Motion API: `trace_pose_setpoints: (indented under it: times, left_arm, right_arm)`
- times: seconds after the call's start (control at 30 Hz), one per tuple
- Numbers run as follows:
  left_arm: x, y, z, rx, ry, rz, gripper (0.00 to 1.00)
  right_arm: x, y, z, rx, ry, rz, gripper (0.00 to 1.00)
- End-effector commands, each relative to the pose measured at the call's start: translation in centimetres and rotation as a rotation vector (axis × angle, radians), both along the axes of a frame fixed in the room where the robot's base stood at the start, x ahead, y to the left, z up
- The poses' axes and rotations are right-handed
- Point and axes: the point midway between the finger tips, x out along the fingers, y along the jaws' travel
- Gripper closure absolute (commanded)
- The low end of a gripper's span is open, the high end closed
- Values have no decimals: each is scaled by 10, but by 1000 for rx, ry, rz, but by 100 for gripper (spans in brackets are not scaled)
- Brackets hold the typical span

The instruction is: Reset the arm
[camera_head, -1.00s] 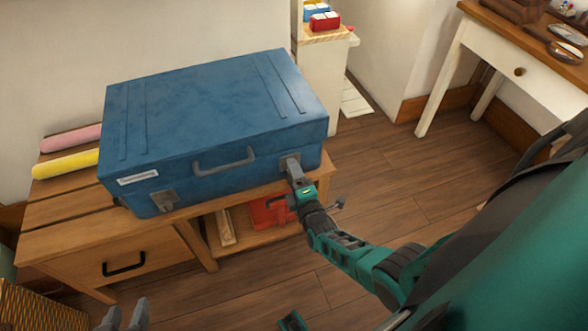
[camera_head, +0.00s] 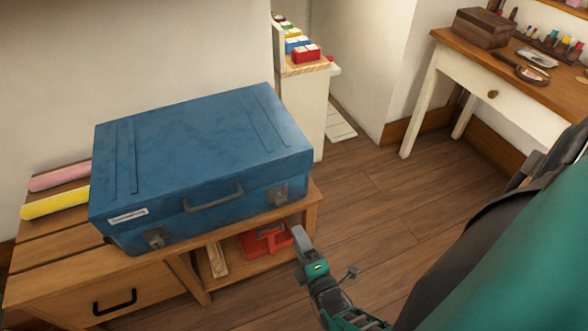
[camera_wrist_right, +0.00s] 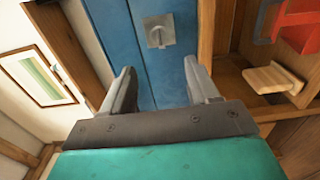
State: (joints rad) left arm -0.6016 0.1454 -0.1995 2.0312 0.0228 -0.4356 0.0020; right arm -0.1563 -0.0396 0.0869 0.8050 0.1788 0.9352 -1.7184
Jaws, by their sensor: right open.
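My right gripper (camera_head: 300,240) is in front of the wooden bench, a little below and to the right of the blue suitcase (camera_head: 200,155). In the right wrist view its two fingers (camera_wrist_right: 160,88) are apart with nothing between them. The closed suitcase also shows there (camera_wrist_right: 150,50), with a grey latch (camera_wrist_right: 159,32) beyond the fingertips. In the head view the right-hand latch (camera_head: 278,193) is clear of the gripper. My left gripper is not in the head view.
The suitcase rests on a wooden bench (camera_head: 60,283) beside pink (camera_head: 58,176) and yellow (camera_head: 55,203) rolls. A red object (camera_head: 262,240) lies on its lower shelf. A white table (camera_head: 450,80) stands at the right. Floor between is clear.

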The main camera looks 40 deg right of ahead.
Motion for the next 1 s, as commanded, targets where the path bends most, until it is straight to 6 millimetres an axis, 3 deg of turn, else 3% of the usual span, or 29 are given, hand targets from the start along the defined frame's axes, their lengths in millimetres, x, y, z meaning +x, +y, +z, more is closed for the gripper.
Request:
trace_pose_setpoints:
  times: [0.7, 0.87, 1.0]
  left_arm:
    - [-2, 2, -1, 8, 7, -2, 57]
    - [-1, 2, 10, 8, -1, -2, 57]
    - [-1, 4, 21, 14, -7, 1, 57]
  right_arm:
    - [-5, 2, 2, 15, 2, 6, 40]
    - [-1, 6, 17, 182, 23, 62, 40]
    - [1, 19, 40, 470, 91, 123, 40]
